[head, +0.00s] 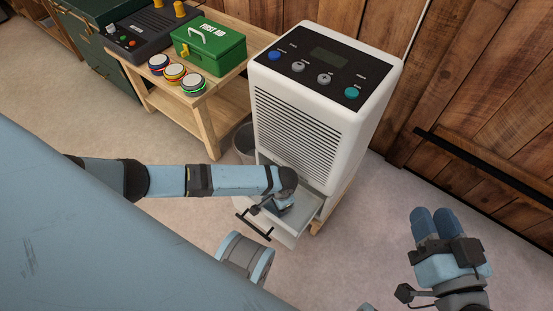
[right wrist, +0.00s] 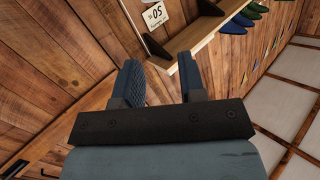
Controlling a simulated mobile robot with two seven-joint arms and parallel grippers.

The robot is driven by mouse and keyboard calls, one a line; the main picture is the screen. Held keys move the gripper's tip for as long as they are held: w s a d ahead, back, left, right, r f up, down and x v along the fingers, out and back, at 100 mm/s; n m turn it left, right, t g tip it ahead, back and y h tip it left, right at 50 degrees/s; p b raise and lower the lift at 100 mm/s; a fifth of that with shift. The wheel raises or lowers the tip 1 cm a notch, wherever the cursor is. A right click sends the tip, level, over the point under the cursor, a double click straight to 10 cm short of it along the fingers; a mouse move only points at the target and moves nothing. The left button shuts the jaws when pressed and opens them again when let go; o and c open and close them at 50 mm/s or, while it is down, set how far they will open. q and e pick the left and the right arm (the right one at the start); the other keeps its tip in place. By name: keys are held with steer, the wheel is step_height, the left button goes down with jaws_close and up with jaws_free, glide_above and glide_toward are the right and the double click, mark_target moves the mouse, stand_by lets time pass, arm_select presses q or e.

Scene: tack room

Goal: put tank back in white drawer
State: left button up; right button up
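A white appliance (head: 310,115) with a control panel and a slatted front stands at the centre of the head view. A pale drawer-like tank (head: 288,232) with a black bar handle (head: 253,224) sticks out from its lower front; I cannot tell drawer and tank apart. My left gripper (head: 281,207) points down over this open part, mostly hidden by its own wrist; its finger gap and any contact cannot be made out. My right gripper (head: 435,222) is off to the right, away from the appliance. In the right wrist view (right wrist: 160,82) its fingers are apart and empty.
A wooden table (head: 205,112) left of the appliance holds a green first aid box (head: 209,48), several round buttons (head: 175,74) and a dark control box (head: 150,28). A grey bin (head: 243,140) stands beside the appliance. Floor (head: 350,240) is clear between appliance and right gripper.

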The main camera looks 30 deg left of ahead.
arm_select(q)
steer(key=o, duration=1)
steer(key=shift+f, duration=0.1)
steer(key=shift+o, duration=0.2)
steer(key=shift+r, duration=0.3)
step_height(320, 180, up, 12)
steer(key=d+p, duration=0.1)
steer(key=p, duration=0.4)
steer(key=shift+w+d+f+p, duration=0.15)
steer(key=shift+d+f+p, duration=0.05)
steer(key=shift+d+p, duration=0.15)
arm_select(e)
step_height(320, 180, up, 8)
steer(key=m+t, duration=0.1)
steer(key=t, duration=0.2)
steer(key=shift+d+r, duration=0.15)
steer(key=shift+d, duration=0.15)
steer(key=shift+s, duration=0.15)
